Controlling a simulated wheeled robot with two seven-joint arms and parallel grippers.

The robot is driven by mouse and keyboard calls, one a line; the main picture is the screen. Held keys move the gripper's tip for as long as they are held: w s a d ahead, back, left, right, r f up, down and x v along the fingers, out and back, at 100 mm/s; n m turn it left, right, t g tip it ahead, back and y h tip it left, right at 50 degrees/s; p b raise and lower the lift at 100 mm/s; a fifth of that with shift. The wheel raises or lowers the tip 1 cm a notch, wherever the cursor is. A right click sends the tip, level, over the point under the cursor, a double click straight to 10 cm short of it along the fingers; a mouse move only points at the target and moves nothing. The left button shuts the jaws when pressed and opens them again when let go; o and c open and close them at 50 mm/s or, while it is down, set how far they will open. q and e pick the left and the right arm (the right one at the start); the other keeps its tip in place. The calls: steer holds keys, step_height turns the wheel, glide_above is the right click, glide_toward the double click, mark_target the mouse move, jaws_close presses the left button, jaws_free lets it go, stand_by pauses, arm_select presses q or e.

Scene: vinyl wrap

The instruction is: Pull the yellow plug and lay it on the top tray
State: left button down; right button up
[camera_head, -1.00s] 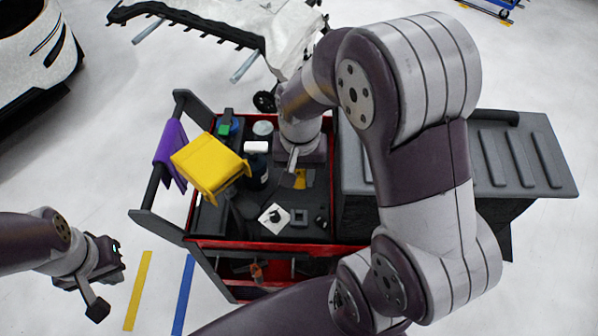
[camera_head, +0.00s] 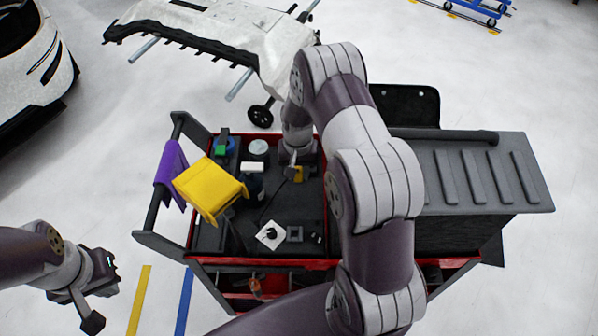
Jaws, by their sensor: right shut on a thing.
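A small yellow piece, which looks like the yellow plug (camera_head: 298,175), shows at the fingertips of my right gripper (camera_head: 290,170), over the back right part of the top tray (camera_head: 210,236). My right gripper points down and is shut on it; the contact is small and partly hidden. A thin dark cable (camera_head: 266,205) runs from near there towards the front of the tray. My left gripper (camera_head: 108,272) is off to the left of the cart, above the floor; its jaw gap is not clear.
The black tray has a red rim. It holds a yellow folded item (camera_head: 210,187), a dark bottle with a white top (camera_head: 253,181), a white square piece (camera_head: 270,235) and small parts. A purple cloth (camera_head: 170,172) hangs on the handle. A grey ribbed lid (camera_head: 470,175) stands right.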

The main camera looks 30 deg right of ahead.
step_height(320, 180, down, 7)
steer(key=b, duration=0.4)
steer(key=shift+b, duration=0.4)
steer(key=shift+f, duration=0.35)
steer(key=shift+r, duration=0.1)
steer(key=shift+f, duration=0.45)
steer(key=shift+f+b, duration=0.3)
steer(key=shift+b, duration=0.15)
steer(key=o, duration=1)
